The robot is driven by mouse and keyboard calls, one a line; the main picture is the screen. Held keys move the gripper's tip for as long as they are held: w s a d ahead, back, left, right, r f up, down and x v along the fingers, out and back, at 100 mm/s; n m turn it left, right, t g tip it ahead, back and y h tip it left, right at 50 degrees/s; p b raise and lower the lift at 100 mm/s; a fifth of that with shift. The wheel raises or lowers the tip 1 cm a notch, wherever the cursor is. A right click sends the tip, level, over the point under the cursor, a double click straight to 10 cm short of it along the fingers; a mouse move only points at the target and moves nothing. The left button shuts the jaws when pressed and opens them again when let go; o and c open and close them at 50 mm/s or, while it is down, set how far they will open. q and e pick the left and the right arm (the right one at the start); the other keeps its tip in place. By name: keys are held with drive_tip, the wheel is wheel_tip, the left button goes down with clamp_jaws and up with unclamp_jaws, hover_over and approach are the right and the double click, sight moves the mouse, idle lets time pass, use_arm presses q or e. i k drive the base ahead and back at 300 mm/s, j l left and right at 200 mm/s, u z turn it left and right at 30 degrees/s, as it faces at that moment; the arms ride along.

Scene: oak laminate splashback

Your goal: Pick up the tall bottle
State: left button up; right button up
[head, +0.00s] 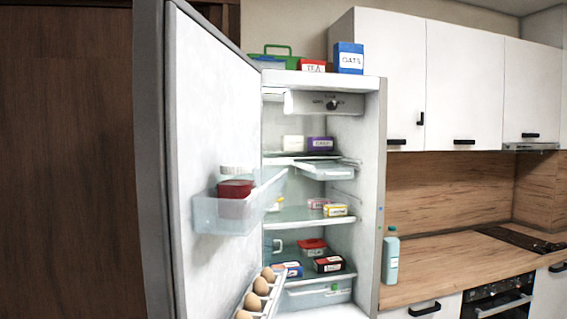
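Neither of my grippers is in the head view, so nothing is seen touching the bottle.
The fridge door (215,130) stands open on the left, with eggs (261,286) in its rack. Boxes, including a blue oats box (349,58), stand on the fridge. The wooden counter (440,265) right of the bottle is clear up to a dark hob (520,239).

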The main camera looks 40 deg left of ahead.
sight(390, 262)
drive_tip(key=u, duration=0.5)
drive_tip(key=i+u, duration=0.1)
drive_tip(key=u, duration=0.4)
drive_tip(key=i+u, duration=0.1)
drive_tip(key=u, duration=0.9)
drive_tip(key=i+u, duration=0.15)
drive_tip(key=u, duration=0.3)
drive_tip(key=l+u, duration=0.25)
drive_tip(key=u, duration=0.15)
drive_tip(key=i+l+u, duration=0.1)
drive_tip(key=l+u, duration=0.25)
drive_tip(key=l+z, duration=0.45)
drive_tip(key=l, duration=0.35)
drive_tip(key=i+l+z, duration=0.1)
drive_tip(key=l+z, duration=0.3)
drive_tip(key=l, duration=0.4)
